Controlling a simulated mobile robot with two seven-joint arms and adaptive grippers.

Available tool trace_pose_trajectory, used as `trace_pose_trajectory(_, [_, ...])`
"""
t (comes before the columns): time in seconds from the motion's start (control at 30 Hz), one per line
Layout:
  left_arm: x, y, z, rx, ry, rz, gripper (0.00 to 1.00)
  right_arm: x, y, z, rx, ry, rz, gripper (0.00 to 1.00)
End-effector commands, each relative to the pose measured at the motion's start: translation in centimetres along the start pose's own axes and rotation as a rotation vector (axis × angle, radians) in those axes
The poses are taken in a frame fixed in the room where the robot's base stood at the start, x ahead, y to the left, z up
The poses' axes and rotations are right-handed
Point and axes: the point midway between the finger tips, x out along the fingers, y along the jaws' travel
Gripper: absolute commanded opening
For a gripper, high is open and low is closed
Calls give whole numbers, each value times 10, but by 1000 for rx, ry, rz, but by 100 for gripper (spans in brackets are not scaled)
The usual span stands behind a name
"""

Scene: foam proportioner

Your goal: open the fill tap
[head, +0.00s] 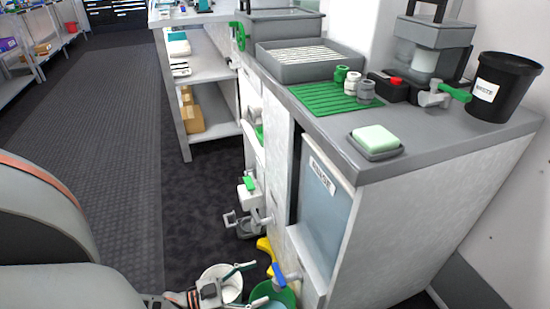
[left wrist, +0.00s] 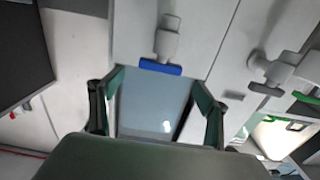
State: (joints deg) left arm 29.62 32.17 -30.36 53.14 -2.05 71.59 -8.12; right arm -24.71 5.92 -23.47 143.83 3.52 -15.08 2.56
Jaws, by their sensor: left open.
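A tap with a blue handle (head: 277,276) sticks out low on the cabinet front, over a green bucket (head: 285,295). The same tap, with a pale body, shows in the left wrist view (left wrist: 161,67). No readable label marks it as the fill tap. My left gripper (head: 248,286) is open beside this tap, over the buckets. In the left wrist view its fingers (left wrist: 157,80) are spread, with the blue handle just beyond and between the tips. Nothing is visibly held, and contact cannot be told. My right gripper is not in view.
A white bucket (head: 221,283) stands left of the green one. A green-handled fitting (head: 247,184) juts from the cabinet above. A labelled blue-grey panel (head: 325,215) is right of the tap. The counter holds a green-handled tap (head: 445,93) and black bin (head: 503,87). Floor at left is clear.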

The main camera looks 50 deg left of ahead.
Motion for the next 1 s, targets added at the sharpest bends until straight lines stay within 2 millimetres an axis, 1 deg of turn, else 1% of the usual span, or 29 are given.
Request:
trace_pose_trajectory(0.17, [16,0,0,0,2,-3,76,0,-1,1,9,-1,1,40])
trace_pose_trajectory(0.4, [53,0,0,-1,0,-1,76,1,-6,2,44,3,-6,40])
trace_pose_trajectory(0.53, [67,0,1,-1,0,-2,76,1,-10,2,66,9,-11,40])
trace_pose_trajectory(0.7, [77,0,0,-1,0,-2,76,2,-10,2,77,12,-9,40])
trace_pose_trajectory(0.93, [78,0,0,-1,0,-2,76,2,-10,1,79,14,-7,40])
trace_pose_trajectory(0.97, [78,0,0,-1,0,-2,73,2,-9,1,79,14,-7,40])
trace_pose_trajectory(1.0, [77,0,0,-1,0,-2,63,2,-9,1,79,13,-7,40])
